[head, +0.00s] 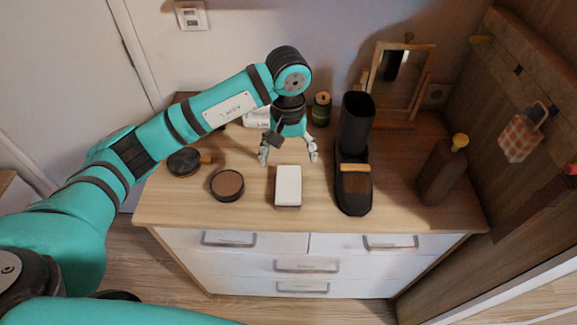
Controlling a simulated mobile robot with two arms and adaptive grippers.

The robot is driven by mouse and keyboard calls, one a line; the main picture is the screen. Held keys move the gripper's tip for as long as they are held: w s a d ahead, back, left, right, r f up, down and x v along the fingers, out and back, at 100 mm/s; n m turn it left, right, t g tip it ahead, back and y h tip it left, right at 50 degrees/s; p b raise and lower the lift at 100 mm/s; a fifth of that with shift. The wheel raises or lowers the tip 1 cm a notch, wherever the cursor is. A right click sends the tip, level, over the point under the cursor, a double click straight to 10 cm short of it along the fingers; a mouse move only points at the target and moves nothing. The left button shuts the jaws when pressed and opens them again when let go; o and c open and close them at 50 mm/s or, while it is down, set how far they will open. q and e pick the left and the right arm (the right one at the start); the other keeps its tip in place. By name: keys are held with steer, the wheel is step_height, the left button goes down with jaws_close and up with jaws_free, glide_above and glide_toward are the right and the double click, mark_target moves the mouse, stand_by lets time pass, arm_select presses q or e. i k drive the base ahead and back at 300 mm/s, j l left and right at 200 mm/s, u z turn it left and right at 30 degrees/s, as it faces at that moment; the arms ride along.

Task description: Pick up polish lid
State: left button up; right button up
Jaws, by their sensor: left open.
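A dark, round, flat piece (183,163), which looks like the polish lid, lies on the left part of the wooden dresser top. A small tan piece shows at its right edge. An open round tin with a brown face (227,184) sits in front and to the right of it. My left gripper (288,156) points down over the dresser, fingers spread and empty. It is right of the lid and tin, just behind a white block (288,184). My right gripper is out of view.
A tall black boot (355,135) stands right of the white block. A jar (321,108), a small framed mirror (400,80) and a brown bottle (443,170) stand farther back and right. The dresser top's front strip (250,217) is clear.

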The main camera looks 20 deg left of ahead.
mark_target(186, 161)
steer(key=u, duration=1.4)
